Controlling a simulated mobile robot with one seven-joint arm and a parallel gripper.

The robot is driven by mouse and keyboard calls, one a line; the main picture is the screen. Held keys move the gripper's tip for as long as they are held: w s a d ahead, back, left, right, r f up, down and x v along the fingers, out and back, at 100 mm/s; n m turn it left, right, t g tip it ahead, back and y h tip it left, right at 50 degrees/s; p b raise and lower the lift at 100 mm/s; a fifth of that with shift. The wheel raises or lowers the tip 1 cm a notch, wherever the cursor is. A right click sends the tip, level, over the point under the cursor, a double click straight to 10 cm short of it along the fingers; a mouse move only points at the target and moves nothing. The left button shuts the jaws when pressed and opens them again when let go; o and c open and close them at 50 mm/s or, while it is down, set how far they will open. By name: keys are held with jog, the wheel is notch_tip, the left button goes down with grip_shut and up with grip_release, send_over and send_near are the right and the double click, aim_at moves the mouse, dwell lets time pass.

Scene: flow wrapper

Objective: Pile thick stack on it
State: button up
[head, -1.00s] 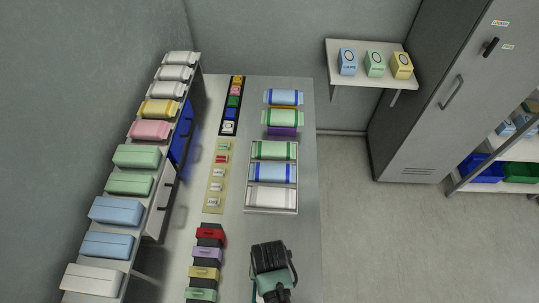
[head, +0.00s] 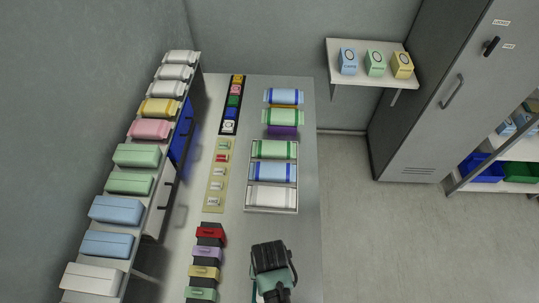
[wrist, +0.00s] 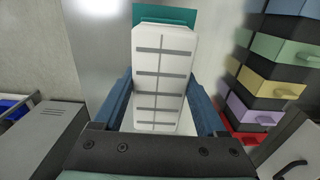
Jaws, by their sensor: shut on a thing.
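My gripper (head: 272,262) is low in the head view, over the near part of the table. The wrist view shows its two blue fingers (wrist: 160,88) shut on the sides of a white block (wrist: 163,65) marked with grey grid lines. A teal flat piece (wrist: 165,16) shows past the block's far end; I cannot tell whether they touch. The held block is hidden in the head view. A white tray (head: 271,212) holds a green-and-white pack (head: 273,150), a blue-and-white pack (head: 272,172) and a white pack (head: 271,196). I cannot tell which thing is "it".
Behind the tray lie another blue pack (head: 283,96) and green pack (head: 282,116), with a purple piece (head: 282,131) beside them. Coloured drawers (head: 206,253) stand left of my gripper. A rack of packs (head: 136,155) lines the left. Table surface between tray and gripper is clear.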

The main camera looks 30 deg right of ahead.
jog(key=o, duration=1.3)
jog(key=shift+c, duration=0.2)
notch_tip(320, 180, up, 13)
jog(key=shift+b, duration=0.45)
